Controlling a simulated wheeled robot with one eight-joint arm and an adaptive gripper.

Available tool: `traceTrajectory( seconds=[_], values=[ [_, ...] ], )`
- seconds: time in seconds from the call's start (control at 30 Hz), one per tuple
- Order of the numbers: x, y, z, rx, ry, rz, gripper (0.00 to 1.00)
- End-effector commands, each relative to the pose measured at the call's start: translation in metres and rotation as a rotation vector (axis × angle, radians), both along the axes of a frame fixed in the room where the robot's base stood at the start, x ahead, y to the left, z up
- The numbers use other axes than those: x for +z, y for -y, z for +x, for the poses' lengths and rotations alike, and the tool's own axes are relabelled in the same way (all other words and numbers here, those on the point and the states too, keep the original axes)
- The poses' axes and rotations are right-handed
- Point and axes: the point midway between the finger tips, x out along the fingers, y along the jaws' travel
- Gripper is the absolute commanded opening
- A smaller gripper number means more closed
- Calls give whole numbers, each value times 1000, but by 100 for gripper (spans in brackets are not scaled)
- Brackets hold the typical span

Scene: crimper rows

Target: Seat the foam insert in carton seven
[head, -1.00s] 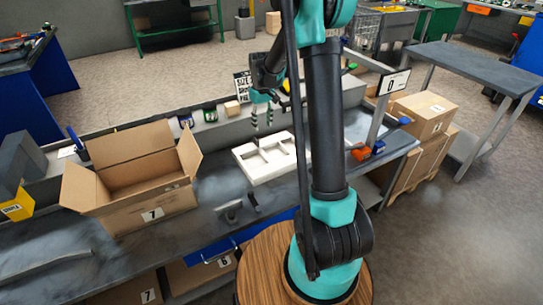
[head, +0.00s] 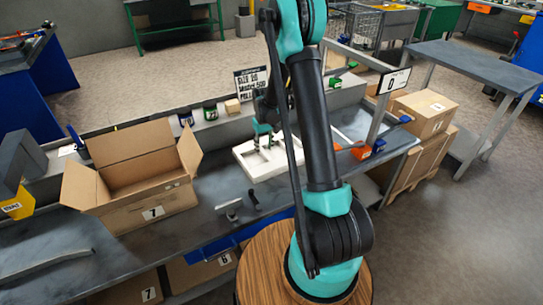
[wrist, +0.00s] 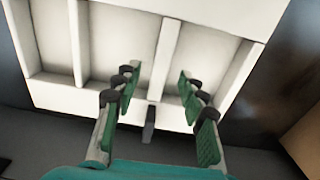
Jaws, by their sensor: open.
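The foam insert (head: 256,177) is a white tray with several compartments, lying on the grey bench right of the carton. In the wrist view its divider wall (wrist: 164,60) runs between my fingers. My gripper (head: 264,143) is open, low over the insert. In the wrist view my gripper (wrist: 157,92) has one green-padded finger on each side of that divider, apart from it. Whether the fingertips reach below the wall's top I cannot tell. Carton seven (head: 150,205) stands on the bench at left, open with flaps spread, and its visible interior looks empty.
A small grey fixture (head: 229,208) and a dark piece (head: 254,199) lie in front of the insert. Cans and a small box line the back ledge.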

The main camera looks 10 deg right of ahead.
Motion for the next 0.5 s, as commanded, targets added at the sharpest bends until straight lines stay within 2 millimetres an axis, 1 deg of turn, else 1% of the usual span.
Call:
traceTrajectory(
  seconds=[0.03,0.1,0.17,0.43,0.47,0.5],
  values=[
    [-7,0,0,0,0,0,41],
    [-14,0,0,0,0,0,41],
    [-18,0,0,0,0,0,41],
    [-20,0,0,0,0,0,41],
    [-20,0,0,0,0,0,39],
    [-20,0,0,0,0,0,34]
  ],
)
